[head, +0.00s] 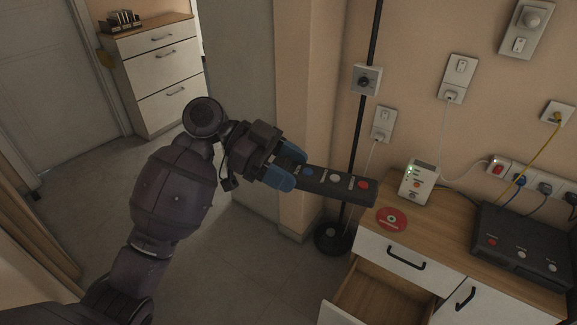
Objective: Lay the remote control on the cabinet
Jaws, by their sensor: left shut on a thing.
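My left gripper (287,172) has blue fingers and is shut on one end of the remote control (322,185). The remote is dark, with blue, white and red buttons, and points to the right. Its free end shows at the left edge of the wooden cabinet top (405,232); it looks held in the air, and I cannot tell its height above the top. The cabinet has white fronts and dark handles. My right gripper is not in view.
A red disc (392,218), a white box with lights (418,184) and a black device (522,246) lie on the cabinet top. A drawer (372,300) stands open below. A black pole (358,130) rises behind. A white chest (160,72) stands far left.

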